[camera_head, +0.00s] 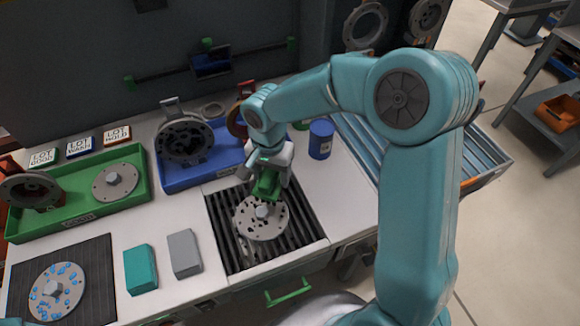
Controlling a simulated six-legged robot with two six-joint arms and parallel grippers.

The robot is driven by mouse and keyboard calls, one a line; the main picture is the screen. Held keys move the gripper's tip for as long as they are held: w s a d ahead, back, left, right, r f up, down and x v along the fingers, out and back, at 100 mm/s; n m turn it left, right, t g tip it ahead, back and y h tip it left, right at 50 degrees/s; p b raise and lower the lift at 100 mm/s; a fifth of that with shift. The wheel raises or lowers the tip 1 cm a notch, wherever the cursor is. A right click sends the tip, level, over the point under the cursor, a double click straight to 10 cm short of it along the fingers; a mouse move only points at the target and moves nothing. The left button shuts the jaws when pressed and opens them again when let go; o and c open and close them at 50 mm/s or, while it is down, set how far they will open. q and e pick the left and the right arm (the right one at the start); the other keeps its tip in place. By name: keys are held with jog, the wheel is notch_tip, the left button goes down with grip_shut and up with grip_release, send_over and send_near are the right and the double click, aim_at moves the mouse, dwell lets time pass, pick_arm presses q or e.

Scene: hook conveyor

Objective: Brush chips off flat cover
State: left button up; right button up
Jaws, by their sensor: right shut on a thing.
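A flat grey cover (278,223) with a raised hub lies on the black slatted grate (222,208) in front of me. Dark marks dot its face; I cannot tell which are holes and which are chips. My right gripper (268,172) is over the cover's back edge, shut on a green block-like tool (266,187), probably the brush. Its bristles do not show clearly, and I cannot tell whether it touches the cover. My left gripper is not in view.
Another round cover (45,290) with blue spots lies on a black mat at the left. A green tray (75,218) and a blue tray (180,184) hold parts behind. Teal (141,270) and grey (184,253) blocks stand left of the grate. A blue canister (320,140) stands right.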

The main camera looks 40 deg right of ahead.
jog(key=m, duration=0.2)
jog(key=d+m, duration=0.1)
jog(key=m, duration=0.1)
jog(key=s+d+m, duration=0.1)
jog(key=shift+s+d+r+m, duration=0.1)
jog(key=shift+r+m, duration=0.1)
jog(key=shift+m, duration=0.2)
jog(key=f+m, duration=0.1)
jog(key=f, duration=0.1)
jog(key=f+m+b, duration=0.1)
jog(key=f, duration=0.1)
jog(key=d+f+m+b, duration=0.1)
jog(key=m, duration=0.1)
jog(key=shift+s+f, duration=0.3)
jog(key=shift+f, duration=0.1)
jog(key=shift+d+f, duration=0.1)
jog(key=shift+f, duration=0.15)
jog(key=shift+f+b, duration=0.4)
jog(key=shift+b, duration=0.3)
